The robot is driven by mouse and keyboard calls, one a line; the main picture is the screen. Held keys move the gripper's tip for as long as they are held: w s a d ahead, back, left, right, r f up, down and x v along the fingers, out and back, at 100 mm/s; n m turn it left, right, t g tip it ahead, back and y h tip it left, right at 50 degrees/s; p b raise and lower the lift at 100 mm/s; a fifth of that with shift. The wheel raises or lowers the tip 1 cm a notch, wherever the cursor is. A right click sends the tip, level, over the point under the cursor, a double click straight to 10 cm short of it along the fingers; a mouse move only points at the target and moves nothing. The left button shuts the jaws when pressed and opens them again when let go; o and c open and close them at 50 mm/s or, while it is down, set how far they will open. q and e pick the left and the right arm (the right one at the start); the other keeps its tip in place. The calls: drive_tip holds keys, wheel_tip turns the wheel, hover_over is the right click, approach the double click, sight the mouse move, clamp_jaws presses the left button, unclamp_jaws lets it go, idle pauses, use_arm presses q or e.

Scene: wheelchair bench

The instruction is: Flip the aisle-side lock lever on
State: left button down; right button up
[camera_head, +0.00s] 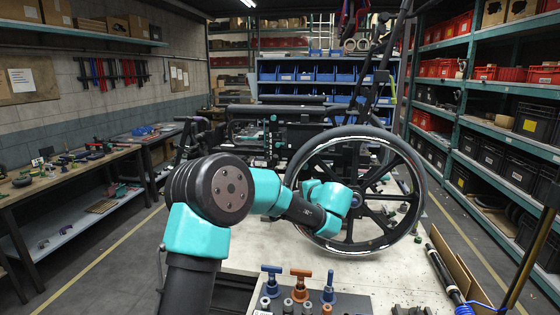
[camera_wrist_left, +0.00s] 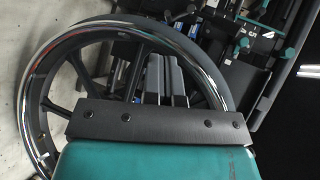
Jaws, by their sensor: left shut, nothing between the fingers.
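The wheelchair's big spoked wheel (camera_head: 418,182) stands upright on the pale bench top (camera_head: 245,246), and its rim also shows in the left wrist view (camera_wrist_left: 24,104). My left arm comes in from the left and reaches to the wheel's near side. My left gripper (camera_wrist_left: 163,66) is shut and empty, in front of the wheel's spokes in the left wrist view. In the head view its fingers are hidden behind my teal wrist. A small teal-ended part (camera_wrist_left: 242,40) is on the dark frame beyond the wheel; I cannot tell whether it is the aisle-side lock lever. My right gripper is out of view.
A dark rod (camera_head: 447,266) lies at the right. Shelving (camera_head: 480,80) lines the right side, and a workbench (camera_head: 85,172) stands at the left.

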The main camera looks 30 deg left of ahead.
use_arm(q)
wheel_tip(320, 180, up, 7)
drive_tip(key=w+d+m+t+y, duration=0.1)
drive_tip(key=w+m+t+y, duration=0.1)
drive_tip(key=t, duration=0.2)
drive_tip(key=shift+y, duration=0.4)
drive_tip(key=s+a+x, duration=0.1)
drive_tip(key=s+x, duration=0.1)
drive_tip(key=x, duration=1)
drive_tip(key=shift+w+a+r, duration=0.25)
drive_tip(key=shift+a+r, duration=0.05)
drive_tip(key=shift+a, duration=0.25)
drive_tip(key=shift+a, duration=0.1)
